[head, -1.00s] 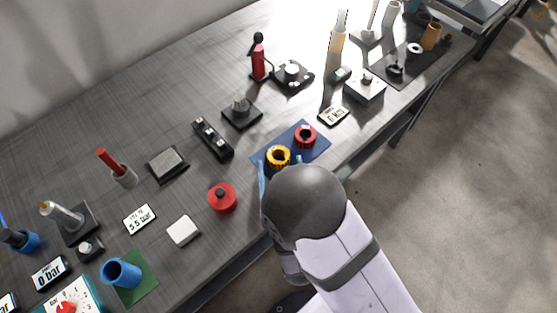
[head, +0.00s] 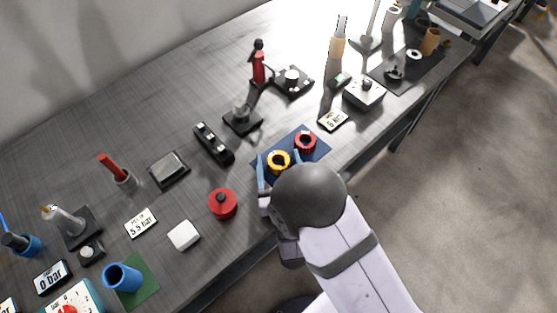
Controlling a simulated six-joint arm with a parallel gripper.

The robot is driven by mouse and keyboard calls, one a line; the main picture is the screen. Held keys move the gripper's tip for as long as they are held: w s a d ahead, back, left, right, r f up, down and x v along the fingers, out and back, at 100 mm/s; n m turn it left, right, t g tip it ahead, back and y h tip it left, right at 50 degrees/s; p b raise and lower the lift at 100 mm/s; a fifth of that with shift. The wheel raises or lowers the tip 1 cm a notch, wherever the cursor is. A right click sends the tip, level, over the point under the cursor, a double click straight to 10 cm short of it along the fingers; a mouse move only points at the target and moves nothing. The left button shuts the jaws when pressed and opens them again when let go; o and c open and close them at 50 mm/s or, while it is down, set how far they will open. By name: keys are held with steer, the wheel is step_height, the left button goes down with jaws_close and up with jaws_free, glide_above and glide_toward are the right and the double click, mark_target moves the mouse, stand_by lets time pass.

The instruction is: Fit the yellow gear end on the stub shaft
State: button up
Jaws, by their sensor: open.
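The yellow gear end (head: 279,161) is a ringed piece with a dark centre, standing on a blue mat (head: 314,157). A red gear end (head: 305,141) stands just behind it to the right on the same mat. My gripper (head: 279,165) is open, its light-blue fingers on the left and right of the yellow gear end. Whether they touch it I cannot tell. A grey stub shaft on a dark square base (head: 242,119) stands further back, left of the mat; it looks like the stub shaft. My dark round wrist hides the front of the mat.
A black block with several buttons (head: 213,144) lies left of the mat, and a red round piece (head: 222,203) stands nearer the front. A label plate (head: 332,120) and a silver box (head: 364,92) are to the right. Bare table lies between mat and stub base.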

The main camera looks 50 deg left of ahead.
steer(key=shift+c, duration=0.2)
steer(key=c, duration=1.4)
steer(key=shift+o, duration=0.2)
steer(key=shift+r, duration=0.2)
step_height(320, 180, up, 10)
